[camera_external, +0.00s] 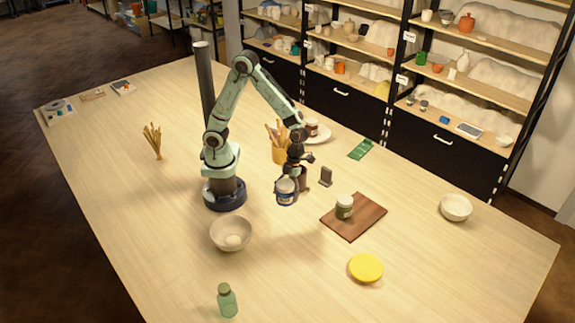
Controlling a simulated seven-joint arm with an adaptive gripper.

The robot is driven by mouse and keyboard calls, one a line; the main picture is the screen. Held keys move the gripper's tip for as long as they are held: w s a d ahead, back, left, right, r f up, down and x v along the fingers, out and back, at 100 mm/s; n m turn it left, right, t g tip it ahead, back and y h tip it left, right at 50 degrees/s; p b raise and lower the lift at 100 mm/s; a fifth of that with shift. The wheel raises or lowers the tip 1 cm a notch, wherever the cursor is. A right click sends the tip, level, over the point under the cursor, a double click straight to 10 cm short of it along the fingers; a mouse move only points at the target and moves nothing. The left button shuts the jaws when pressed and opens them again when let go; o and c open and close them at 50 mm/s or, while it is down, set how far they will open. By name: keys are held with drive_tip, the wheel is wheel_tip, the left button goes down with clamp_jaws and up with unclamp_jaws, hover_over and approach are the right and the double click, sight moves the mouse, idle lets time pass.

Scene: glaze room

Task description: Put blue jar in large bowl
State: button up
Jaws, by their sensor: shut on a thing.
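The blue jar (286,198), pale with blue bands, is in my gripper (287,181), which is shut on its upper part. The jar looks upright; I cannot tell whether it touches the table. The large bowl (217,236) is greyish beige and stands in front of my base, to the left of and nearer the camera than the jar. A small round pale thing (233,241) lies in it. A smaller cream bowl (456,208) stands at the far right. My gripper is apart from both bowls.
A wooden board (369,217) carries a green-labelled jar (344,206). A yellow disc (366,267) and a green bottle (227,300) are nearer the camera. A tool pot (279,156) and a small dark block (326,176) stand near my gripper. Table between jar and large bowl looks clear.

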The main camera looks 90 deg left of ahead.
drive_tip(key=s+d+r+m+g+y, duration=0.1)
drive_tip(key=s+d+m+y, duration=0.1)
drive_tip(key=s+d+m, duration=0.55)
drive_tip(key=s+d+r+m+g+y, duration=0.15)
drive_tip(key=s+d, duration=0.25)
drive_tip(key=s, duration=0.6)
drive_tip(key=shift+m, duration=0.4)
wheel_tip(320, 180, down, 8)
drive_tip(key=shift+d+r, duration=0.1)
drive_tip(key=shift+f, duration=0.4)
drive_tip(key=shift+f, duration=0.1)
drive_tip(key=shift+f, duration=0.35)
drive_tip(key=shift+f+h, duration=0.15)
drive_tip(key=shift+h, duration=0.1)
drive_tip(key=o, duration=1.2)
